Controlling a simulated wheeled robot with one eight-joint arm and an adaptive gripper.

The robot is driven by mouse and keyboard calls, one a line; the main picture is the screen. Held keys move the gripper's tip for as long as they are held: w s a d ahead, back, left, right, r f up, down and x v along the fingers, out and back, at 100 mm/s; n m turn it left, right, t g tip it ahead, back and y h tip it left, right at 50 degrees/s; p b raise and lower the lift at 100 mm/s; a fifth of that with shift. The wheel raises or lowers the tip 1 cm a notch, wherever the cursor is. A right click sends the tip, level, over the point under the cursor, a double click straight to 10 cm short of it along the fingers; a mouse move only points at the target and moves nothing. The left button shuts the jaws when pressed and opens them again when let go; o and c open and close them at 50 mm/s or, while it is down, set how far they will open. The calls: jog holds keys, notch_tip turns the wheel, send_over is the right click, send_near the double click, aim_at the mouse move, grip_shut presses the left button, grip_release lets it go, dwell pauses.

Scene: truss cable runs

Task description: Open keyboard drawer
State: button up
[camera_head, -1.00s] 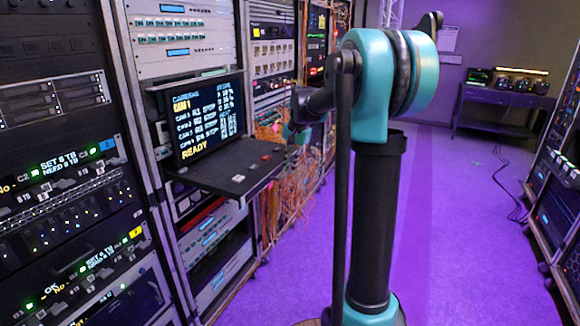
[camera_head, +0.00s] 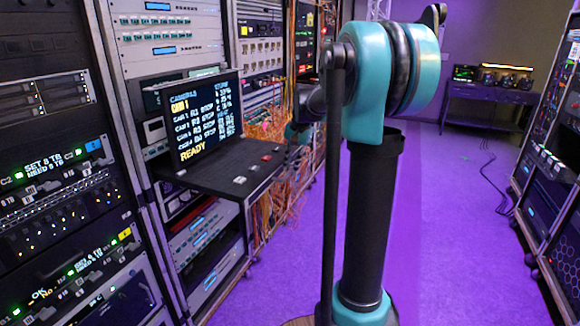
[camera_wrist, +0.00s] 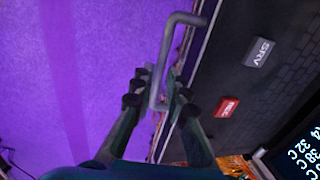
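The keyboard drawer (camera_head: 205,175) is a black tray with an upright lit screen (camera_head: 200,120) at its back. It stands out from the rack in the head view. In the wrist view, its dark top (camera_wrist: 255,105) carries a grey and a red key, and a grey bar handle (camera_wrist: 175,45) runs along its front edge. My gripper (camera_wrist: 158,82) has one finger on each side of the handle's near end. Gaps show between fingers and bar, so it looks open around the handle. In the head view my arm hides most of the gripper.
Equipment racks (camera_head: 165,35) line the left side, and another rack (camera_head: 560,180) stands at the right. Orange cables (camera_head: 285,190) hang beside the drawer. A table (camera_head: 490,105) stands at the back.

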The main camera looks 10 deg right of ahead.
jog(key=shift+o, duration=1.3)
jog(key=shift+r, duration=0.1)
notch_tip(320, 180, up, 12)
jog(key=s+d, duration=0.1)
jog(key=d, duration=0.1)
jog(key=shift+s+f, duration=0.2)
jog(key=s+a+f+n+t+h, duration=0.1)
jog(key=s+f+n, duration=0.6)
jog(key=s+f, duration=1.9)
notch_tip(320, 180, down, 3)
jog(key=shift+s+a+f+t+h, duration=0.1)
jog(key=shift+s+a+t+h, duration=0.25)
jog(key=shift+a+t, duration=0.5)
